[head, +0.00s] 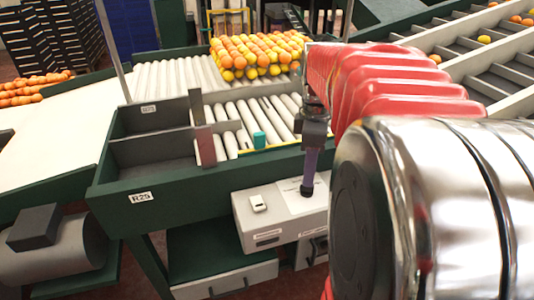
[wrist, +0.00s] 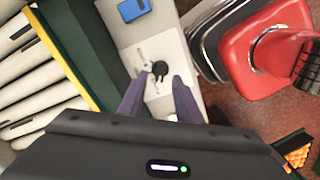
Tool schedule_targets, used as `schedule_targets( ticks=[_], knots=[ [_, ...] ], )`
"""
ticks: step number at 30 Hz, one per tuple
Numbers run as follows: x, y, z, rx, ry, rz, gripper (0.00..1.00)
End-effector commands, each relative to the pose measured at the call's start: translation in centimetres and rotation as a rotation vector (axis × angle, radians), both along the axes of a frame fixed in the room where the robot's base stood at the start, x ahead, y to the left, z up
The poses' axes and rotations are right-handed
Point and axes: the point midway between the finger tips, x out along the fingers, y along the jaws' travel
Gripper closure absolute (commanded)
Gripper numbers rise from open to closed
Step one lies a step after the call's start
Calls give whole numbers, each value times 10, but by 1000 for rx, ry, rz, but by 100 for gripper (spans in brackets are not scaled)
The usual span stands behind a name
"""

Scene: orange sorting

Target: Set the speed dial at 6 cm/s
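The speed dial (wrist: 160,69) is a small black knob on a pale panel in the wrist view. The panel belongs to a light grey control box (head: 245,222) on the front of the green sorting table. My gripper (wrist: 160,76) has two purple fingers, spread apart, with the dial between and just past their tips. In the head view my gripper (head: 307,191) points down at the box top, and its fingers overlap there. The dial is mostly hidden behind them. I cannot read the dial's scale or tell whether the fingers touch it.
A roller conveyor (head: 180,80) carries a pile of oranges (head: 255,55) behind. Green divided bins (head: 150,150) stand left of my gripper. A small teal object (head: 259,139) sits by the rollers.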

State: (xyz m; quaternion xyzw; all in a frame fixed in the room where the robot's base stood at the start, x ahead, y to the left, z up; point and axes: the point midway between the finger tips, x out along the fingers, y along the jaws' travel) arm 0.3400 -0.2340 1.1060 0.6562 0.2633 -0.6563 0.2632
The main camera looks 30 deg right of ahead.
Motion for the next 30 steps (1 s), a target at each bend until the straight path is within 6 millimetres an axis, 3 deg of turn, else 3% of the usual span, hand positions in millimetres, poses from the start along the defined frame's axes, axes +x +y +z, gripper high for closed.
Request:
schedule_targets(
  ticks=[3,9,19,30],
  knots=[
    [0,0,-18,2,2,0,69],
    [0,0,-35,1,1,0,69],
    [0,0,-37,0,0,-1,69],
    [0,0,-37,0,0,-1,95]
  ],
)
